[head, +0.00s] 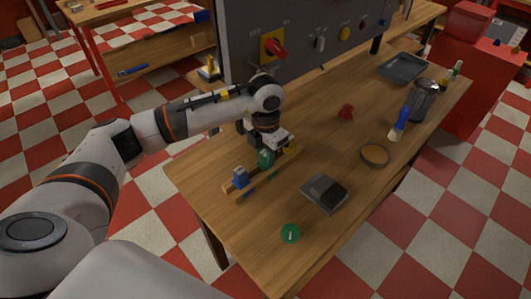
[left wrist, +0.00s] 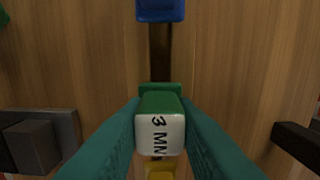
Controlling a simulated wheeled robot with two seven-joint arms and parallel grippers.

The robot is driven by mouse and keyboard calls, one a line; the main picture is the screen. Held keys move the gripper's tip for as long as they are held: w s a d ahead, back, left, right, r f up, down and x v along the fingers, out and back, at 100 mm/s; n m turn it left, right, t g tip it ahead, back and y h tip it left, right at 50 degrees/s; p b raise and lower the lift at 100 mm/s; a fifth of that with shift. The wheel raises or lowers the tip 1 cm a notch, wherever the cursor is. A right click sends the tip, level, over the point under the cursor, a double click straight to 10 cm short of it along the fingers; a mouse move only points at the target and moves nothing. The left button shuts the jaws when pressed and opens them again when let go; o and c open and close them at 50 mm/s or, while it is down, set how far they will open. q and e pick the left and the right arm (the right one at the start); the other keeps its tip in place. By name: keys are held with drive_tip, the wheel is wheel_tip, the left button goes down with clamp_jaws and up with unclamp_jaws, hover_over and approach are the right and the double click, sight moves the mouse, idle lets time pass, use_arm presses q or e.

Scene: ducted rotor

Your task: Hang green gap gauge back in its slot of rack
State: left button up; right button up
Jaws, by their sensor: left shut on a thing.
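The green gap gauge (left wrist: 160,128) has a white face marked "3 MM". My left gripper (left wrist: 160,120) is shut on it, with a teal finger on each side. In the head view the green gauge (head: 266,158) is upright under my left gripper (head: 267,146), right at the wooden rack (head: 266,173). I cannot tell if its lower end is in a slot. A blue gauge (head: 240,176) stands in the rack's near left part; it also shows in the left wrist view (left wrist: 160,10). A yellow thing (left wrist: 160,167) shows partly behind the green gauge. My right gripper is out of view.
A grey plate with a dark block (head: 324,192) lies right of the rack. A green disc (head: 290,233) is near the front edge. A red thing (head: 346,111), a round tan dish (head: 375,155) and a grey control panel (head: 310,40) are farther off. The table between is clear.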

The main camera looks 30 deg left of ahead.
use_arm(q)
drive_tip(key=o, duration=1.1)
drive_tip(key=shift+c, duration=0.2)
